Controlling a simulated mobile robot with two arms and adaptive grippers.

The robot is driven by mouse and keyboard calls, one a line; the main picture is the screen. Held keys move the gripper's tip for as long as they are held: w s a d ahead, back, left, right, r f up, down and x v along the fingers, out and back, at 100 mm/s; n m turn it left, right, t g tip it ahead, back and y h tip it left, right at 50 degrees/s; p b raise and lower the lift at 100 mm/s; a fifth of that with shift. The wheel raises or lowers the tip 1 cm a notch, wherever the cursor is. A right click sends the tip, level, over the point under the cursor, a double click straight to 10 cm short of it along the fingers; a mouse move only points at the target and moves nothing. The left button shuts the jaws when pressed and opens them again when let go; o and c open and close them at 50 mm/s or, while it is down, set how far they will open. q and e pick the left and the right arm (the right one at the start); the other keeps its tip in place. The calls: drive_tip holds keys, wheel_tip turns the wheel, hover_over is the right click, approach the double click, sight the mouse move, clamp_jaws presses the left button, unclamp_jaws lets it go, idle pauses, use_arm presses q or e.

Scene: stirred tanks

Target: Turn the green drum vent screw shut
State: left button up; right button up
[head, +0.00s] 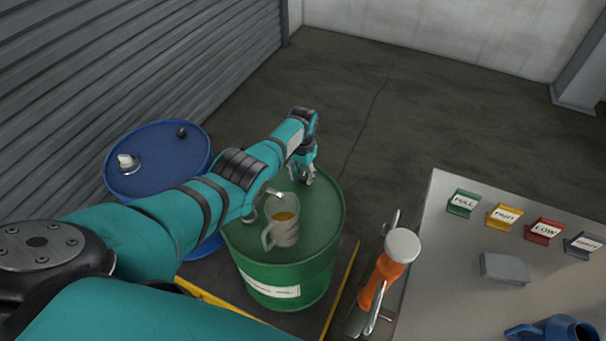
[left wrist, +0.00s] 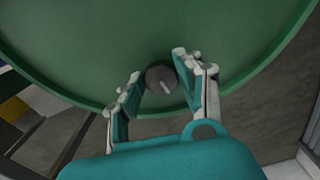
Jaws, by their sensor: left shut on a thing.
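The green drum (head: 325,225) stands upright in the middle of the head view; its green top also fills much of the left wrist view (left wrist: 100,35). The vent screw (left wrist: 161,79) is a small dark round knob with a pale mark, near the drum's rim. My left gripper (head: 304,175) reaches down to the far side of the drum top. In the left wrist view its fingers (left wrist: 158,82) stand on both sides of the vent screw, shut on it. In the head view the gripper hides the screw. My right gripper is out of view.
A clear jug (head: 283,228) with amber liquid sits on the green drum, beside my left arm. A blue drum (head: 150,170) stands to the left. An orange and white tool (head: 385,270) stands at the right. A grey table (head: 445,265) holds coloured label signs and a blue jug (head: 555,331).

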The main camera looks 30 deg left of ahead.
sight(302, 176)
use_arm(q)
drive_tip(key=shift+m, duration=0.6)
drive_tip(key=o, duration=1.1)
drive_tip(key=shift+o, duration=0.2)
wheel_tip(302, 176, up, 12)
idle(0.3)
